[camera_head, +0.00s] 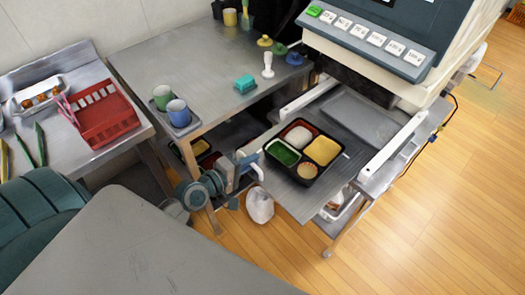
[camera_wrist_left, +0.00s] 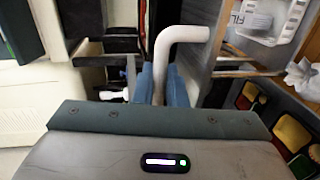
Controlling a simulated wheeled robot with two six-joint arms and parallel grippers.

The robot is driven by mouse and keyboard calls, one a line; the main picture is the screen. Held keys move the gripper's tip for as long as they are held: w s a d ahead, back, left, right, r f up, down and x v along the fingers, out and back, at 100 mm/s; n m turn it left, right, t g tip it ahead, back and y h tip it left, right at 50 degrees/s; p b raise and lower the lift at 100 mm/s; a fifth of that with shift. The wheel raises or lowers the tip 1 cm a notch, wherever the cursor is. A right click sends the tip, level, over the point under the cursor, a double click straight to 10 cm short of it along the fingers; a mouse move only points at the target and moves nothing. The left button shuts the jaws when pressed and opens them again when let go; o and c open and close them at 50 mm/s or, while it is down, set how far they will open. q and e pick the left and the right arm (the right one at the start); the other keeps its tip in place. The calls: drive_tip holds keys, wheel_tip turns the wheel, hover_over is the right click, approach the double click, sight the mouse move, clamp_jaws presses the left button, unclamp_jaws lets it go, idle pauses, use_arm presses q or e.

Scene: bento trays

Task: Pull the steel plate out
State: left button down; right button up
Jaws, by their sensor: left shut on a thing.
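The steel plate (camera_head: 318,203) sticks out of the machine toward me, between two white rails. A black bento tray (camera_head: 307,181) with several coloured compartments rests on it. A white bent handle (camera_head: 256,170) stands at the plate's near left edge; the handle also shows in the left wrist view (camera_wrist_left: 185,34). My left gripper (camera_head: 244,164) is shut on the handle, its blue fingers (camera_wrist_left: 160,82) on either side of the bar in the left wrist view. The fingers hide part of the handle. My right gripper does not show.
The machine (camera_head: 370,46) stands behind, with a white rail (camera_head: 391,146) at the plate's right. A red basket (camera_head: 102,117) sits farther left. Open wooden floor (camera_head: 430,220) lies at right.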

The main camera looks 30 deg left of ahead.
use_arm(q)
drive_tip(key=shift+v, duration=0.8)
drive_tip(key=shift+f, duration=0.15)
drive_tip(key=c, duration=1.6)
unclamp_jaws()
